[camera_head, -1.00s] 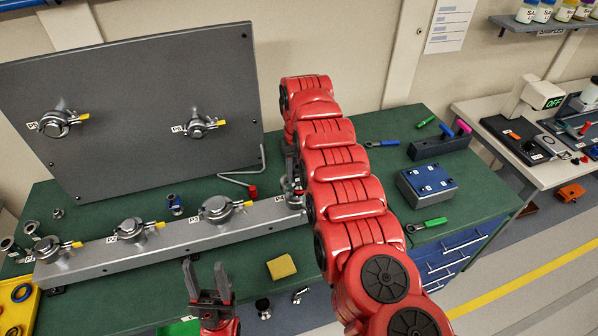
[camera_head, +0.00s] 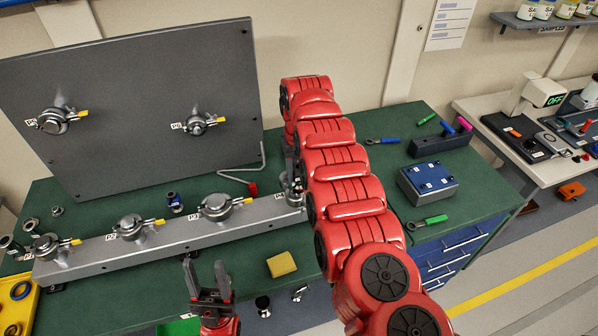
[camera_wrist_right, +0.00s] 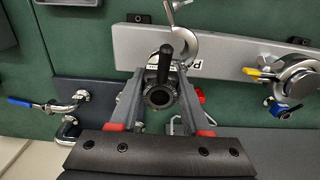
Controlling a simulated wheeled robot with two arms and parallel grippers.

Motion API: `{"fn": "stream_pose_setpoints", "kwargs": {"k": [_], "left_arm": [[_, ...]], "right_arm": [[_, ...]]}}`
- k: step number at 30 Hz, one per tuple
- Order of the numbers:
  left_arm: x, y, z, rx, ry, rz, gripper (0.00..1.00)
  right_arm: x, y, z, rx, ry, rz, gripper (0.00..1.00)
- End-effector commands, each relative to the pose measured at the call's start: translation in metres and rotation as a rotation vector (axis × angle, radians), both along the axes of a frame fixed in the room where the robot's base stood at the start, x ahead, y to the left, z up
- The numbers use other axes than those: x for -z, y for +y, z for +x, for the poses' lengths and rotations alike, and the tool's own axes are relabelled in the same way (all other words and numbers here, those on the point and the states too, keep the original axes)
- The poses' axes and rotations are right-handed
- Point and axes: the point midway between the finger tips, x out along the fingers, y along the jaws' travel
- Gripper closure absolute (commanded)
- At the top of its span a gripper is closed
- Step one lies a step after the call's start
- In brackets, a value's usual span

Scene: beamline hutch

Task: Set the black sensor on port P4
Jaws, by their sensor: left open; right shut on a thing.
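My right gripper (camera_wrist_right: 162,105) is shut on the black sensor (camera_wrist_right: 165,65), a dark piece with a black stem and a round metal flange. In the right wrist view the sensor is by the end of the grey rail (camera_wrist_right: 215,50), in front of an open metal clamp (camera_wrist_right: 184,46). A partly covered label starting with P is beside it. I cannot tell whether the sensor touches the port. In the head view, my red right arm hides most of this end of the rail (camera_head: 180,228). My left gripper (camera_head: 209,278) is open and empty in front of the rail.
Clamped ports P3 (camera_head: 216,206), P2 (camera_head: 131,228) and P1 (camera_head: 47,247) line the rail. A grey upright panel (camera_head: 130,110) stands behind. A yellow block (camera_head: 281,264), a blue-topped box (camera_head: 428,182) and a green-handled tool (camera_head: 427,222) lie on the green bench.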

Motion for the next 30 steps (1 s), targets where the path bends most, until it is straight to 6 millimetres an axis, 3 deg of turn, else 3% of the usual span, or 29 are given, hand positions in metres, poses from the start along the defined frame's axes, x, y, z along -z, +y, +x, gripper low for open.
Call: {"fn": "stream_pose_setpoints", "kwargs": {"k": [30], "left_arm": [[0.0064,0.0,0.0,0.0,0.0,0.0,0.5]], "right_arm": [[0.0019,0.0,0.0002,0.0,-0.001,0.0,1.0]]}}
